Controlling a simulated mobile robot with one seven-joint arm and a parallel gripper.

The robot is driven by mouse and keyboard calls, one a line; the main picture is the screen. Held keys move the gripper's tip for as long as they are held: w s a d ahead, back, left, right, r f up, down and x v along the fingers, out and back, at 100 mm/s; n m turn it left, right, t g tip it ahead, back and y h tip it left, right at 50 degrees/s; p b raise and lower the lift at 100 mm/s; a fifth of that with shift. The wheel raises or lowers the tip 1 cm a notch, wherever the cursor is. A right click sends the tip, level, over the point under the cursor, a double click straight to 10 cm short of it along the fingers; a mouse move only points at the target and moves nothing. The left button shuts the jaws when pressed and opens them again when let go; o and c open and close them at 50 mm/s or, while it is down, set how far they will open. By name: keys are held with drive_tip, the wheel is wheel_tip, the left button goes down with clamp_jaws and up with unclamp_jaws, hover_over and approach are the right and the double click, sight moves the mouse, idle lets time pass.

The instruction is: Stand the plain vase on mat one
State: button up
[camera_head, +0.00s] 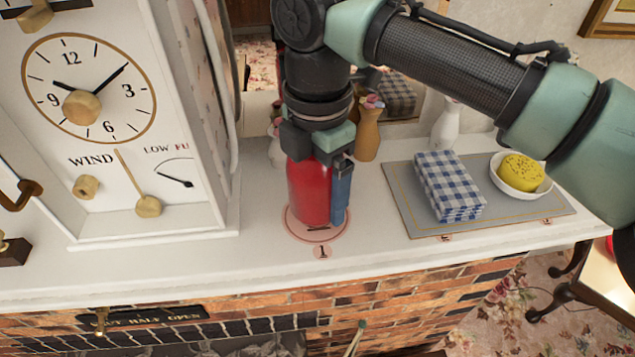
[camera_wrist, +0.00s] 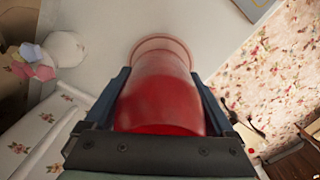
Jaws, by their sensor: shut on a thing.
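A plain red vase (camera_head: 309,190) stands upright over the round pink mat marked 1 (camera_head: 300,232) on the white mantel. It also fills the middle of the wrist view (camera_wrist: 162,95). My gripper (camera_head: 320,180) comes down from above and is shut on the vase, with one blue finger showing at its right side. In the wrist view both fingers (camera_wrist: 160,100) lie along the two sides of the vase. The mat's rim shows around the vase's foot. My gripper hides the vase's top, and I cannot tell whether its base touches the mat.
A large white clock (camera_head: 90,100) stands close on the left. Behind are a tan vase with flowers (camera_head: 367,135) and a white vase (camera_head: 446,125). To the right, a grey mat (camera_head: 410,205) bears a checked cloth stack (camera_head: 448,185) and a bowl with a yellow sponge (camera_head: 521,170).

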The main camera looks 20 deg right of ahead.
drive_tip(key=shift+f, duration=0.25)
drive_tip(key=o, duration=1.5)
drive_tip(key=shift+f, duration=0.1)
wheel_tip(320, 180, up, 12)
drive_tip(key=shift+r+b, duration=0.1)
drive_tip(key=shift+b, duration=1)
